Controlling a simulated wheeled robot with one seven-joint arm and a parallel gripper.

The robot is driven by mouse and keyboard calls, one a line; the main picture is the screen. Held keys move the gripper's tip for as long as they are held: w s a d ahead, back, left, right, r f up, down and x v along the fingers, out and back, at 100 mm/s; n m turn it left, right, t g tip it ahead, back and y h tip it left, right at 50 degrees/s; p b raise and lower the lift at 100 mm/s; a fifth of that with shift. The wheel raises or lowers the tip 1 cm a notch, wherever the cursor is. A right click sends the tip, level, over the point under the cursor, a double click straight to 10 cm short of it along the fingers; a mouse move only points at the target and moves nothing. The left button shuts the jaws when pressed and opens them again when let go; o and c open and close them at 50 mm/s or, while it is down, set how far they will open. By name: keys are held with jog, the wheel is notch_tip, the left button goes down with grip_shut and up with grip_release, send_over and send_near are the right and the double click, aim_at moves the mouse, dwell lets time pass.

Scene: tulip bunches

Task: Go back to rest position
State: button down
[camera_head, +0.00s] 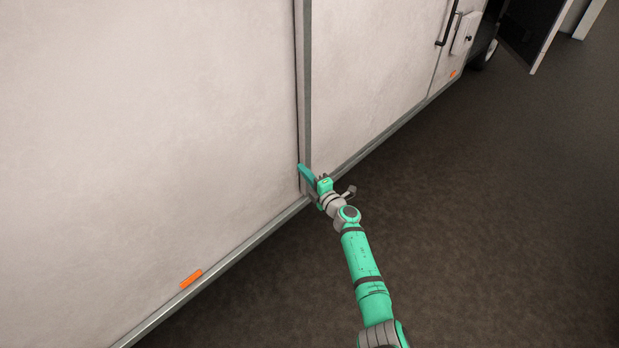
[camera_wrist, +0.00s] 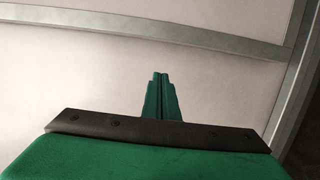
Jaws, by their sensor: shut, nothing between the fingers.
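My gripper (camera_head: 306,174) is at the end of my outstretched green arm, in the middle of the head view. It is close to the side of a large white vehicle body (camera_head: 200,120), near a vertical metal strip (camera_head: 306,80). I cannot tell whether it touches the panel. In the wrist view the two green fingers (camera_wrist: 161,82) are pressed together with nothing between them. The white panel (camera_wrist: 60,80) fills most of the view behind them.
A metal rail (camera_head: 240,252) runs along the panel's lower edge, with orange markers (camera_head: 191,278). A black handle (camera_head: 447,25) and a wheel (camera_head: 486,55) are at the upper right. Dark open ground (camera_head: 500,200) lies to the right. An open door (camera_head: 548,38) stands at the top right.

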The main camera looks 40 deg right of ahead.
jog(key=w+a+r+m+t+y, duration=0.1)
jog(key=a+m, duration=0.1)
jog(key=a, duration=1.1)
jog(key=w+a+m+t, duration=0.1)
jog(key=a+m+t, duration=0.15)
jog(key=a, duration=0.95)
jog(key=s+a+m+h, duration=0.1)
jog(key=s+a+m, duration=0.3)
jog(key=a, duration=0.6)
jog(key=s+a+m, duration=0.4)
jog(key=a, duration=0.7)
jog(key=s+a+f+m+g, duration=0.15)
jog(key=s+a, duration=0.35)
jog(key=s, duration=0.6)
jog(key=s+a+f+m+g, duration=0.1)
jog(key=s+a+m+g, duration=0.3)
jog(key=s, duration=0.6)
jog(key=s+d+r+n+y, duration=0.1)
jog(key=s+r, duration=0.2)
jog(key=s, duration=0.7)
jog(key=s+d+r+n+y, duration=0.1)
jog(key=s+r+y, duration=0.1)
jog(key=s, duration=0.7)
jog(key=shift+s+r, duration=0.4)
